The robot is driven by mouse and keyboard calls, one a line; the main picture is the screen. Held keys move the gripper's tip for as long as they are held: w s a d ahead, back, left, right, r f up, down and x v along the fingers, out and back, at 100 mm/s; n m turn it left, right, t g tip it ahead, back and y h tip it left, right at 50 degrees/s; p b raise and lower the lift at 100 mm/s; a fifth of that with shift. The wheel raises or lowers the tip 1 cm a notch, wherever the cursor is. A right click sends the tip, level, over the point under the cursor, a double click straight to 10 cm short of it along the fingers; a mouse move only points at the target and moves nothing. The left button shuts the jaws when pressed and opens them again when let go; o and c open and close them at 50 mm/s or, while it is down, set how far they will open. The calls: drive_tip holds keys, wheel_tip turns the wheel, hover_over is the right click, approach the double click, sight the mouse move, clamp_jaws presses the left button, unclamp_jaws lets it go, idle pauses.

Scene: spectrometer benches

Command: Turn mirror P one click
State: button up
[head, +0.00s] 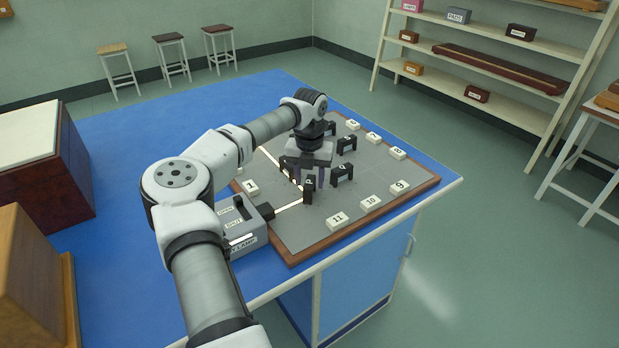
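Mirror P (308,190) is a small black upright block with a white letter P, standing on the grey board near its front middle. My gripper (309,178) points down at mirror P, its two fingers apart on either side of it in the picture. It looks open; whether a finger touches the mirror is hard to tell. A bright beam (288,206) runs from the grey lamp box (245,240) to mirror P. From there a beam (272,159) runs up and left across the board, partly hidden by my arm.
Other black mirrors (342,174) stand close behind and right of mirror P. White numbered blocks, such as 11 (337,219), 10 (371,202) and 1 (251,187), line the board (400,182).

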sight(309, 182)
wheel_tip(309, 182, up, 14)
drive_tip(key=b, duration=0.2)
idle(0.4)
drive_tip(key=shift+f, duration=0.1)
